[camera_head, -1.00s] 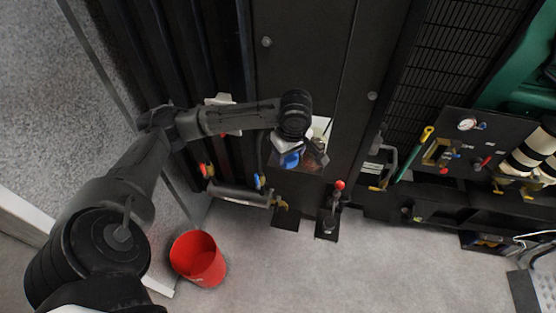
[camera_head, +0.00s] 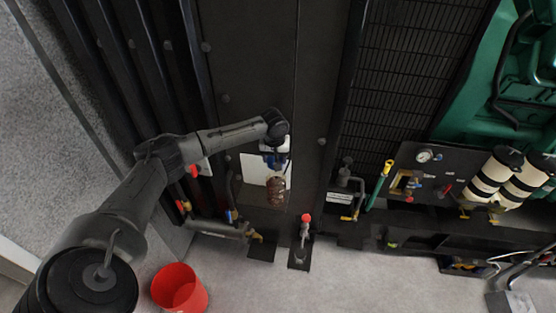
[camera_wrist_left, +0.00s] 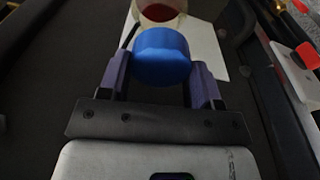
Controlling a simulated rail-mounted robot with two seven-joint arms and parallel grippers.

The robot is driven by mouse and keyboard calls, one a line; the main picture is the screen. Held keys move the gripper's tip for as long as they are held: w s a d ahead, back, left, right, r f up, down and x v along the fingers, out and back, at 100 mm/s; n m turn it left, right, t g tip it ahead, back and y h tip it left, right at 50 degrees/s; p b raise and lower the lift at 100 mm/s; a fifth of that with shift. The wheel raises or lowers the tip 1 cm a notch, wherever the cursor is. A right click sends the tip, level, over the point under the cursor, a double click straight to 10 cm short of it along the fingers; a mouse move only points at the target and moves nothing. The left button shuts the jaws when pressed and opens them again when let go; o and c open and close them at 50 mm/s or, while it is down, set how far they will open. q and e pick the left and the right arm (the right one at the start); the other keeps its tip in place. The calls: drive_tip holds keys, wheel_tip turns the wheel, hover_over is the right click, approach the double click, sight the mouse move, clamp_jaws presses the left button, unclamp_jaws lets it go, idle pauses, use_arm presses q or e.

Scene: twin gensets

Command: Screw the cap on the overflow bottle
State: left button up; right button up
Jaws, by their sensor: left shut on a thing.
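The blue cap (camera_wrist_left: 162,56) sits between the two purple fingers of my left gripper (camera_wrist_left: 161,82) in the left wrist view, and the fingers are shut on it. Just beyond the cap, the reddish-brown overflow bottle (camera_wrist_left: 160,10) shows at the top edge, with its rim facing the camera. In the head view my left gripper (camera_head: 274,160) is at the dark panel, just above the brown bottle (camera_head: 275,192). I cannot tell whether the cap touches the bottle's mouth. My right gripper is not in view.
A white plate (camera_head: 252,168) is behind the bottle. A red-knobbed lever (camera_head: 305,220) stands below and to the right. A red bucket (camera_head: 179,288) is on the floor, with pipes and valves (camera_head: 220,226) above it. Gauges and striped cylinders (camera_head: 492,177) are at the right.

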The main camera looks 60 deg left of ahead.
use_arm(q)
drive_tip(key=shift+w+m, duration=0.1)
drive_tip(key=shift+m, duration=2.1)
drive_tip(key=shift+f, duration=0.1)
drive_tip(key=shift+f+b, duration=0.55)
drive_tip(key=shift+f, duration=0.3)
drive_tip(key=shift+w+f+b, duration=0.1)
drive_tip(key=shift+f+b, duration=0.9)
drive_tip(key=shift+f, duration=0.5)
drive_tip(key=shift+p, duration=0.6)
